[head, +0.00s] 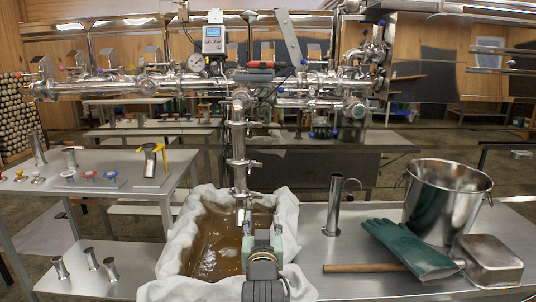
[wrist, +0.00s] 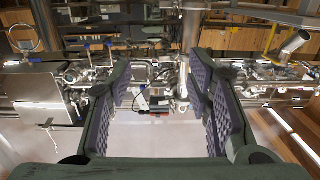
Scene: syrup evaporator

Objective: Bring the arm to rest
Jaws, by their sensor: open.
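My gripper (head: 262,217) is in the lower middle of the head view, in front of the cloth-lined pan of brown syrup (head: 215,250) as seen from there. In the wrist view my gripper (wrist: 160,88) shows its two dark green fingers with purple ribbed pads spread wide apart. Nothing is between the pads. The height of the gripper above the pan is hard to judge.
The steel pipework (head: 240,150) stands upright just behind the pan. A side table (head: 130,165) with small valves stands left.

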